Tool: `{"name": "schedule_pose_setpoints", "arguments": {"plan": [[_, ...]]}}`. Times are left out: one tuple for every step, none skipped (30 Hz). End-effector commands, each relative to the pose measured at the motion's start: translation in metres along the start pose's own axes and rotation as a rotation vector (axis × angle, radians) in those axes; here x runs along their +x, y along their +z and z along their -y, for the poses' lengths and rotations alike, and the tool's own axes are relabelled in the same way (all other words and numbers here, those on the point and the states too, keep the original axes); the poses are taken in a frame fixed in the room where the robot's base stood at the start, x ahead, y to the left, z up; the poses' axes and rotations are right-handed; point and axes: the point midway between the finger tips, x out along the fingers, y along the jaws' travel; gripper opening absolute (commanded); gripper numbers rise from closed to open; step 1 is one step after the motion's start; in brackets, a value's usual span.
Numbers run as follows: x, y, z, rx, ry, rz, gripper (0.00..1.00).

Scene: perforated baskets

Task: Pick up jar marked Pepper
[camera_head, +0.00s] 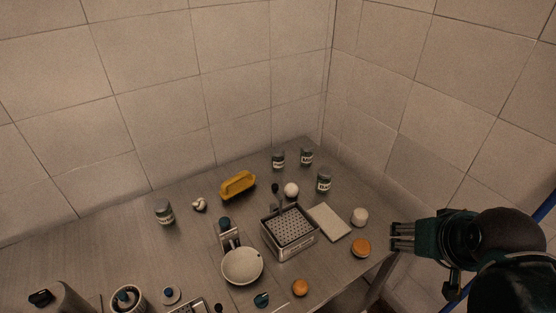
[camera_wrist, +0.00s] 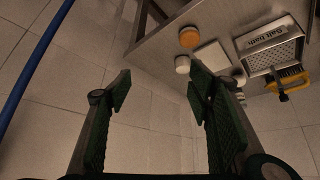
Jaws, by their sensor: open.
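Several dark jars with pale labels stand upright on the table: one at the back (camera_head: 278,159), one beside it (camera_head: 306,157), one nearer the right edge (camera_head: 323,182) and one on the left (camera_head: 165,212). The labels are too small to read, so I cannot tell which jar is marked Pepper. My gripper (camera_head: 393,237) is off the right side of the table, away from these jars. In the wrist view my gripper (camera_wrist: 160,92) is open, with nothing between its fingers.
A perforated metal basket (camera_head: 289,246), marked "Salt bath" in the wrist view (camera_wrist: 268,37), stands mid-table. Around it are a white board (camera_head: 330,222), a white bowl (camera_head: 242,268), a yellow brush (camera_head: 238,185), a white round object (camera_head: 359,217) and an orange one (camera_head: 361,247). Tiled walls close the back and right.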

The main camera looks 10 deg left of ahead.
Motion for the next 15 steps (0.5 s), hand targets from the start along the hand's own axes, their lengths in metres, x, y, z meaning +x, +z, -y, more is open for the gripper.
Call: {"name": "schedule_pose_setpoints", "arguments": {"plan": [[-0.002,-0.008,0.002,-0.014,-0.003,0.005,0.52],[-0.002,-0.012,0.003,-0.024,-0.005,0.009,0.52],[-0.003,-0.018,0.005,-0.037,-0.007,0.014,0.52],[-0.003,-0.022,0.006,-0.049,-0.009,0.019,0.52],[-0.004,-0.027,0.007,-0.061,-0.012,0.024,0.52],[-0.004,-0.034,0.010,-0.078,-0.015,0.030,0.52],[-0.004,-0.040,0.011,-0.091,-0.018,0.034,0.52],[-0.004,-0.045,0.013,-0.106,-0.020,0.039,0.52],[-0.004,-0.052,0.016,-0.123,-0.024,0.046,0.52],[-0.004,-0.058,0.018,-0.137,-0.027,0.052,0.52],[-0.004,-0.063,0.019,-0.151,-0.030,0.057,0.52],[-0.004,-0.070,0.022,-0.168,-0.033,0.063,0.52],[-0.003,-0.075,0.024,-0.182,-0.036,0.067,0.52],[-0.003,-0.080,0.026,-0.196,-0.039,0.072,0.52],[-0.002,-0.087,0.029,-0.214,-0.043,0.079,0.52]]}}
